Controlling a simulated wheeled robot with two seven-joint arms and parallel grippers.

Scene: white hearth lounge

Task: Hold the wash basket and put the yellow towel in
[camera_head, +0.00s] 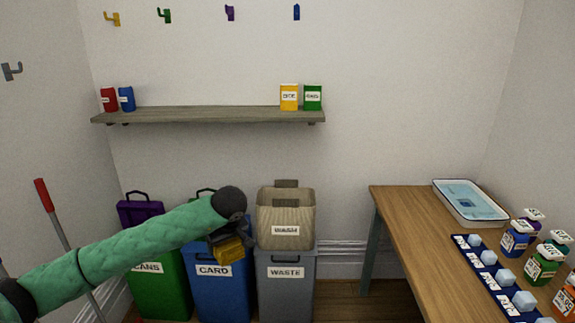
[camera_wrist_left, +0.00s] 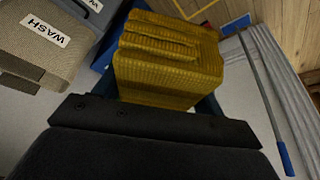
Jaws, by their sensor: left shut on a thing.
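The wash basket (camera_head: 286,211) is beige, with a WASH label and raised handles. It sits upright on the grey WASTE bin, and its side also shows at the upper left of the left wrist view (camera_wrist_left: 75,62). My left gripper (camera_head: 222,237) is shut on the folded yellow towel (camera_head: 230,250), left of the basket and in front of the blue CARD bin. The ribbed towel fills the upper middle of the left wrist view (camera_wrist_left: 165,75), apart from the basket. The basket's inside is largely hidden. My right gripper is not in view.
The grey WASTE bin (camera_head: 286,290), blue CARD bin (camera_head: 222,295) and green CANS bin (camera_head: 158,285) stand along the wall. A wooden table (camera_head: 410,225) with a tray (camera_head: 470,222) and bottles is at the right. A shelf (camera_head: 210,115) is above.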

